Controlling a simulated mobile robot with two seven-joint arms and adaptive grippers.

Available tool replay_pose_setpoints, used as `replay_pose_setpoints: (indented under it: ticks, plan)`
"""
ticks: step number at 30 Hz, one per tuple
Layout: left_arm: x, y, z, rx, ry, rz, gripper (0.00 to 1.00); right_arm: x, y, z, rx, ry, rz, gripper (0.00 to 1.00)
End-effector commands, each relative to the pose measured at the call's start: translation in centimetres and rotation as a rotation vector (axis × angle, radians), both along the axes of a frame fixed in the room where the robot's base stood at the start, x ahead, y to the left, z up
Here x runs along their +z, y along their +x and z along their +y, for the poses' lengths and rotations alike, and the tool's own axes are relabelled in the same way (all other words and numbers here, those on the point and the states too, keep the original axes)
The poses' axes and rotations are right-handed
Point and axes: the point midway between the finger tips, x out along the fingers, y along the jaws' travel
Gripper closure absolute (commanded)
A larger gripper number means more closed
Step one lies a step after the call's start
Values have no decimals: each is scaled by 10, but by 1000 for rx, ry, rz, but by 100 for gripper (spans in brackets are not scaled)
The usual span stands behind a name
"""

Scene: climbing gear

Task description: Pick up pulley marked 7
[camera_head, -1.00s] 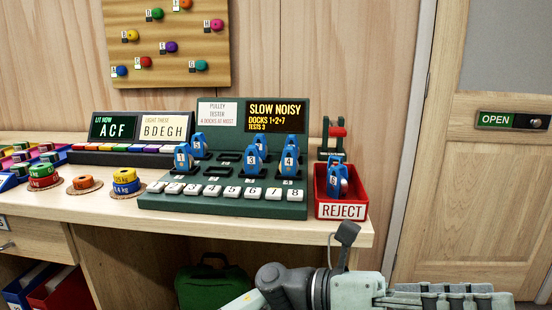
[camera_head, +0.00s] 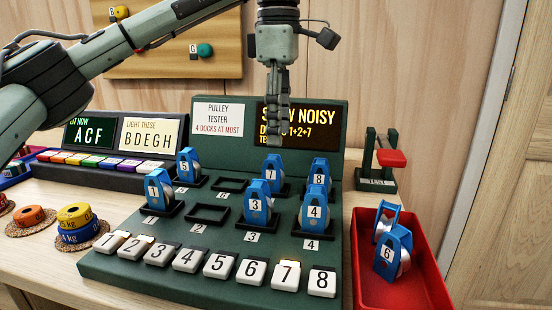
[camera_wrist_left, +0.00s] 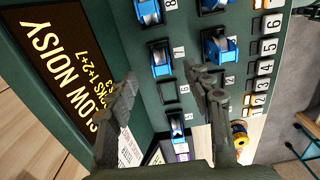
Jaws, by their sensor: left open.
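The blue pulley marked 7 (camera_head: 272,172) stands upright in its dock, in the back row of the green pulley tester (camera_head: 130,262). My left gripper (camera_head: 279,138) hangs above and behind it in the head view, fingers pointing down, empty and apart from the pulley. In the left wrist view its two fingers are spread wide (camera_wrist_left: 162,80), and the pulley marked 7 (camera_wrist_left: 161,62) shows beyond the gap between them.
Pulleys 5 (camera_head: 188,165) and 8 (camera_head: 319,176) flank it; 3 (camera_head: 257,204) and 4 (camera_head: 314,212) stand in front, 1 (camera_head: 158,188) at front left. Docks 2 (camera_head: 207,214) and 6 (camera_head: 230,185) are empty. A red bin (camera_head: 372,288) holds pulley 6 (camera_head: 392,250) and another.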

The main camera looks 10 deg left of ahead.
Motion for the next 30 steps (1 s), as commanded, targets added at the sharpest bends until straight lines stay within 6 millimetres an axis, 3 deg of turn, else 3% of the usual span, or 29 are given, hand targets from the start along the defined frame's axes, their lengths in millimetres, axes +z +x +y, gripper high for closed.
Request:
replay_pose_setpoints:
  ticks: [11, 18, 26, 30]
  plan:
    - [-36, 1, 5, 9, 9, 5, 49, 6, -3, 2, -9, 4, -1, 100]
    - [-71, 3, 9, 7, 8, 6, 49, 8, -4, 1, -9, 1, -2, 100]
    - [-77, 3, 8, 7, 6, 4, 49, 10, -3, 2, -9, 0, -5, 100]
    - [-77, 3, 8, 7, 6, 4, 64, 10, -3, 1, -9, 0, -5, 100]
